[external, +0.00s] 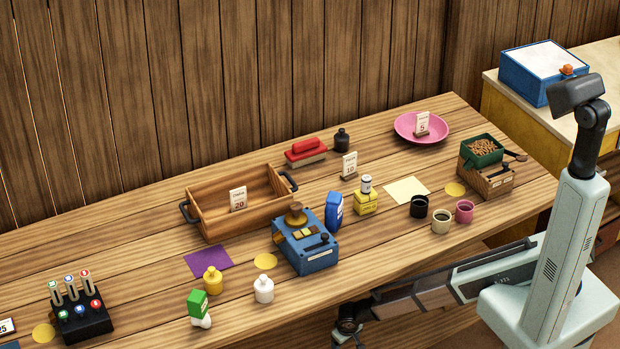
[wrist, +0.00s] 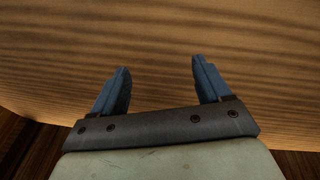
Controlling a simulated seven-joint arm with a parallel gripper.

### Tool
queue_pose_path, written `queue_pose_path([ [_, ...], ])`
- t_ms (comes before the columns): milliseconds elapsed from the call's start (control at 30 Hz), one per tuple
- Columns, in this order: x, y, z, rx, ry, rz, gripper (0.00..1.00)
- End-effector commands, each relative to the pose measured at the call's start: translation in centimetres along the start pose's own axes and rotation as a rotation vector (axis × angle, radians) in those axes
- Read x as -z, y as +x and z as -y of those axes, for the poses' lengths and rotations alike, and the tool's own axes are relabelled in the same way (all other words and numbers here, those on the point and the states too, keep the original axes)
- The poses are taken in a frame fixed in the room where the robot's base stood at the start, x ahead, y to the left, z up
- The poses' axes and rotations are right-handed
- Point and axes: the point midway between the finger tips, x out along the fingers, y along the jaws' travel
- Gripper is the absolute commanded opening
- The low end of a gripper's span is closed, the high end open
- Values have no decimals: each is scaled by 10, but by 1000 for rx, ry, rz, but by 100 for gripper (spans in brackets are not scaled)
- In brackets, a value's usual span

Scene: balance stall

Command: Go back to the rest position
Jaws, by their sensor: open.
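My gripper (wrist: 160,80) shows in the wrist view with its two blue-grey fingers spread wide apart and nothing between them. Below the fingers is only bare wooden table (wrist: 150,30) and its edge. In the external view my arm reaches left, low along the front edge of the table (external: 400,285). The gripper end is partly cut off at the bottom of that view, near the front edge, apart from the objects on the table.
Cups (external: 441,222) and a green-topped box (external: 486,180) stand to the right. The table front between the scale and cups is clear.

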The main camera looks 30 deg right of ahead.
Motion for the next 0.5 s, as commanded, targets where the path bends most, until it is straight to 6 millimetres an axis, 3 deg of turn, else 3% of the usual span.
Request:
queue_pose_path([
  [33, -15, 8, -31, -46, 49, 74, 77],
  [200, -69, 20, -113, -171, 178, 322, 77],
  [500, -149, 9, -215, -210, 253, 613, 77],
])
